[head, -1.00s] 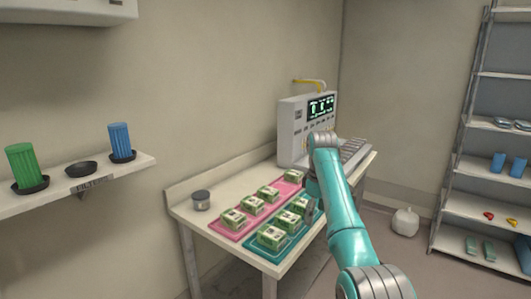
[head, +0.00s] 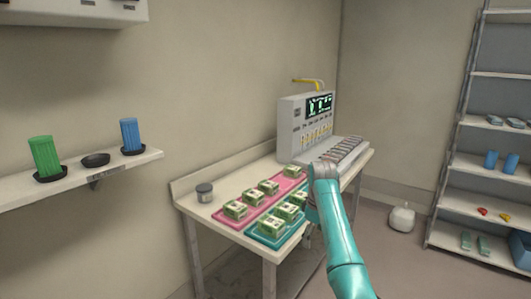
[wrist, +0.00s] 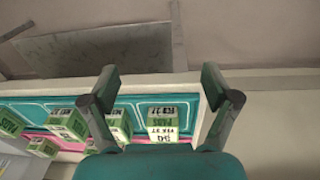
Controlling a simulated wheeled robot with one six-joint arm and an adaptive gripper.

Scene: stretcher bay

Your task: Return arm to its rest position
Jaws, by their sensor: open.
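My gripper (wrist: 164,90) is open and empty in the wrist view, its two fingers spread above the table's edge. A green-and-white box (wrist: 162,122) on the teal tray (wrist: 135,102) shows between and beyond the fingers; I see no contact. In the head view my teal arm reaches up from the lower right to the right side of the table (head: 222,232). The gripper is mostly hidden there behind the arm's wrist.
The table bears a pink tray (head: 228,222) and a teal tray with several boxes, a grey jar (head: 204,193) and a machine with a screen (head: 306,125). A shelf with cups (head: 45,157) is at left, a rack (head: 452,160) at right. A white container (head: 402,218) stands on the floor.

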